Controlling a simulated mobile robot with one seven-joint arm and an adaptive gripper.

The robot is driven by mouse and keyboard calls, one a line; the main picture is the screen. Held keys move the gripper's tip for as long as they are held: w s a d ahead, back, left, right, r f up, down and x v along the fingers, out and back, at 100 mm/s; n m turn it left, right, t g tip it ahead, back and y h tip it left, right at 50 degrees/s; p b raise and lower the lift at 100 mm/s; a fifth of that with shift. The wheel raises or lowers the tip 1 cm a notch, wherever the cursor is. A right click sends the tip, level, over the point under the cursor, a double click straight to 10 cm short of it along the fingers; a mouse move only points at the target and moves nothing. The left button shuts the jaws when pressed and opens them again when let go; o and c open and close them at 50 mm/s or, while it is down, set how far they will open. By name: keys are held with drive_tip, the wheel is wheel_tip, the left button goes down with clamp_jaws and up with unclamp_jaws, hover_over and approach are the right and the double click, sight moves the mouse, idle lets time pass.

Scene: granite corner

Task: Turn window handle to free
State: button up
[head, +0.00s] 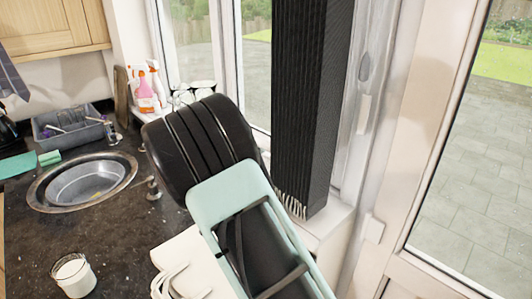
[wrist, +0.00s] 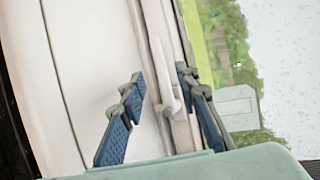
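The white window handle (wrist: 160,62) is in the middle of the wrist view. It is a slim lever on the pale window frame and runs nearly along it, with its base lower down. My gripper (wrist: 160,78) is open, with one blue-padded finger on each side of the lever. Gaps show between the fingers and the lever in the picture; I cannot tell the depth between them. In the head view the gripper's fingers are hidden, and I cannot pick out this handle with certainty.
The wrist view shows wet-looking glass right of the frame. In the head view, a tall black ribbed object (head: 310,100) covers part of the window. A sink (head: 85,187), spray bottles (head: 148,92) and a white jar (head: 74,275) stand at the dark counter. A glazed door is at right.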

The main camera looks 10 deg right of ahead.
sight(265, 155)
drive_tip(key=x, duration=0.7)
drive_tip(key=shift+w+d+f+p, duration=0.15)
drive_tip(key=shift+w+d+p, duration=0.05)
drive_tip(key=shift+w+p, duration=0.1)
drive_tip(key=shift+c, duration=0.5)
clamp_jaws()
